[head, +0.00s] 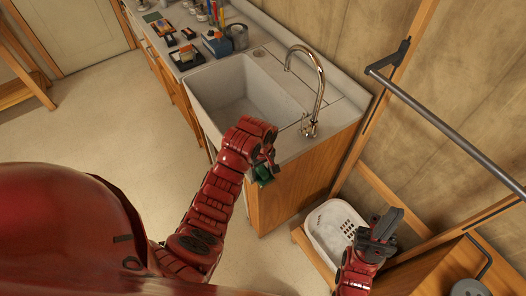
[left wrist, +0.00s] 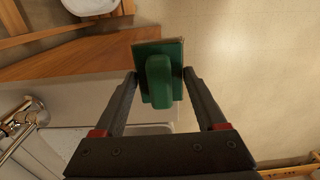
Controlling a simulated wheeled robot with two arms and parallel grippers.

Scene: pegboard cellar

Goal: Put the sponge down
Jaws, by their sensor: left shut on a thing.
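The sponge is a green block with a raised rounded green part and a thin pale edge, seen in the left wrist view (left wrist: 159,82). In the head view it is a small dark green patch (head: 263,173), partly hidden by my gripper. My left gripper (head: 265,162) is shut on it, with one finger on each side in the left wrist view. It holds the sponge in the air by the front corner of the sink counter. My right gripper (head: 385,225) is at the lower right, above a white basket; its finger gap is not clear.
The white sink (head: 205,100) and curved tap (head: 318,85) are set in the counter. Tools and boxes crowd the counter's far end. A perforated white basket (head: 322,232) stands low at the right. A grey rail (head: 450,132) runs along the wall. The floor at left is clear.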

